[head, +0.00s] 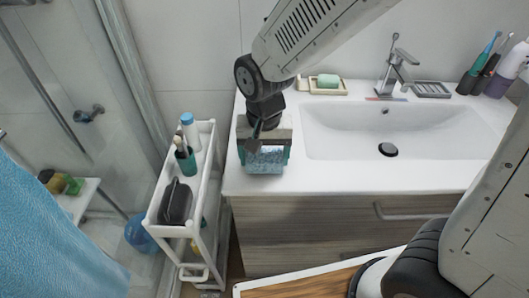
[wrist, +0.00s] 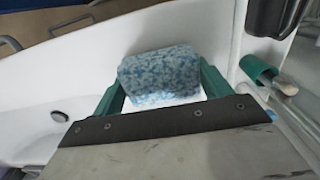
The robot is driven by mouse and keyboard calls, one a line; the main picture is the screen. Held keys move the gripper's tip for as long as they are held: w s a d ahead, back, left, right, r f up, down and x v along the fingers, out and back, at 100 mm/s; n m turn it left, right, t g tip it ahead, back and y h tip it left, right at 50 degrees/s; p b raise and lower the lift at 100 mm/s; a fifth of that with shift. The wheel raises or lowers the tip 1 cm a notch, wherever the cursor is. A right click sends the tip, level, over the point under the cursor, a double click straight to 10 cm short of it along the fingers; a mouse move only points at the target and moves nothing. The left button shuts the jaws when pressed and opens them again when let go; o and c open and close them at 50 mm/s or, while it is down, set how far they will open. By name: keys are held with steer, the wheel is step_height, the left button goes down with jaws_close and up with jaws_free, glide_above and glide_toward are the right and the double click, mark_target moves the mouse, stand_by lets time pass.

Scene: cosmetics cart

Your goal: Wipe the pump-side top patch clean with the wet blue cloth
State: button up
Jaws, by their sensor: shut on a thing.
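My gripper (head: 264,166) is shut on the mottled blue-and-white cloth (head: 266,158), held over the left end of the white sink counter. In the wrist view the cloth (wrist: 158,75) is a bulky block between the green fingers. I cannot tell whether it touches the counter. The white cart (head: 208,180) stands left of the counter, apart from my gripper. A green container (head: 186,160), a white bottle with a blue cap (head: 190,132) and a dark case (head: 176,202) stand on its top. I cannot make out a dirty patch there.
The sink counter (head: 340,180) has a faucet (head: 396,68), a soap dish (head: 328,84) and toothbrush holders (head: 490,75) at the back. A blue towel (head: 45,235) hangs at the left. A narrow gap separates cart and cabinet.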

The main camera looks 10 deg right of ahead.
steer(key=shift+f, duration=0.45)
steer(key=shift+w, duration=0.1)
steer(key=shift+w+d+r, duration=0.1)
steer(key=shift+w+d, duration=0.1)
steer(key=shift+w, duration=0.85)
steer(key=shift+w+d, duration=0.2)
steer(key=shift+w, duration=0.8)
steer(key=shift+w+d, duration=0.25)
steer(key=shift+w, duration=0.8)
steer(key=shift+w+d, duration=0.2)
steer(key=shift+w, duration=0.8)
steer(key=shift+s+a, duration=0.25)
steer(key=shift+s, duration=0.85)
steer(key=shift+s+a, duration=0.2)
steer(key=shift+s, duration=0.85)
steer(key=shift+s+a, duration=0.2)
steer(key=shift+s, duration=0.85)
steer(key=shift+s+a, duration=0.2)
steer(key=shift+s, duration=0.85)
steer(key=shift+w+d, duration=0.25)
steer(key=shift+w, duration=0.9)
steer(key=shift+w+d, duration=0.2)
steer(key=shift+w, duration=0.95)
